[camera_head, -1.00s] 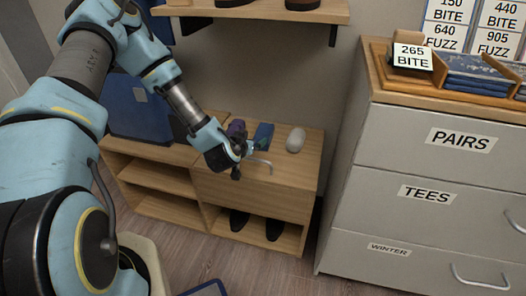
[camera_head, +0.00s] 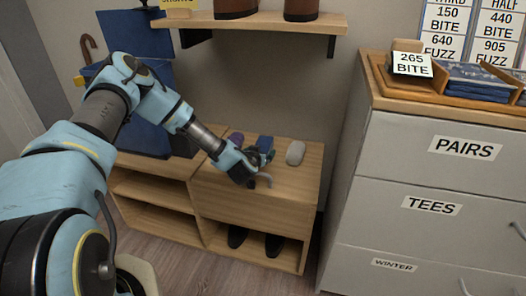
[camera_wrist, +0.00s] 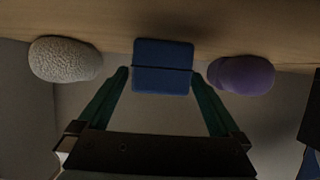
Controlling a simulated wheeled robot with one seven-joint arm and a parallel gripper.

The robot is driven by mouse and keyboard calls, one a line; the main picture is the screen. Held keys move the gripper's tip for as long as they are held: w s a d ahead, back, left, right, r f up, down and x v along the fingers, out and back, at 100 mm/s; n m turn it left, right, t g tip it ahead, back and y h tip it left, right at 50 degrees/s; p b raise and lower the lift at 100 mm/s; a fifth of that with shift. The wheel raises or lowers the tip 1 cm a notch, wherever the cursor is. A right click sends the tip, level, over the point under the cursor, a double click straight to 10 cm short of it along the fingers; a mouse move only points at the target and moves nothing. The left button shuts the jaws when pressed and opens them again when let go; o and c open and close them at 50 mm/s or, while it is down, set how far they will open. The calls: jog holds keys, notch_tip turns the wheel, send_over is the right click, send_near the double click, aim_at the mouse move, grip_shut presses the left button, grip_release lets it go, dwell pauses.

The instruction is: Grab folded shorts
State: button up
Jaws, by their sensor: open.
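A blue folded cloth bundle, which looks like the folded shorts (camera_head: 265,143), lies on top of the low wooden bench (camera_head: 290,182), between a purple roll and a pale textured one. In the wrist view the blue bundle (camera_wrist: 163,54) shows a dark crease across its middle. My gripper (camera_head: 264,160) is low over the bench top, at the near side of the bundle, and partly covers it in the head view. In the wrist view its green fingers (camera_wrist: 167,74) are open, one to each side of the bundle. I cannot tell whether they touch it.
The purple roll (camera_wrist: 242,75) and pale roll (camera_wrist: 65,60) lie close outside the fingers. Dark shoes (camera_head: 255,241) stand in the bench's lower opening. A grey drawer cabinet (camera_head: 355,205) stands right; a wooden shelf (camera_head: 255,24) hangs above.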

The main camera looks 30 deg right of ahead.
jog(key=shift+w+d+f, duration=0.15)
jog(key=shift+w+d, duration=0.1)
jog(key=shift+w, duration=0.05)
jog(key=c, duration=1.4)
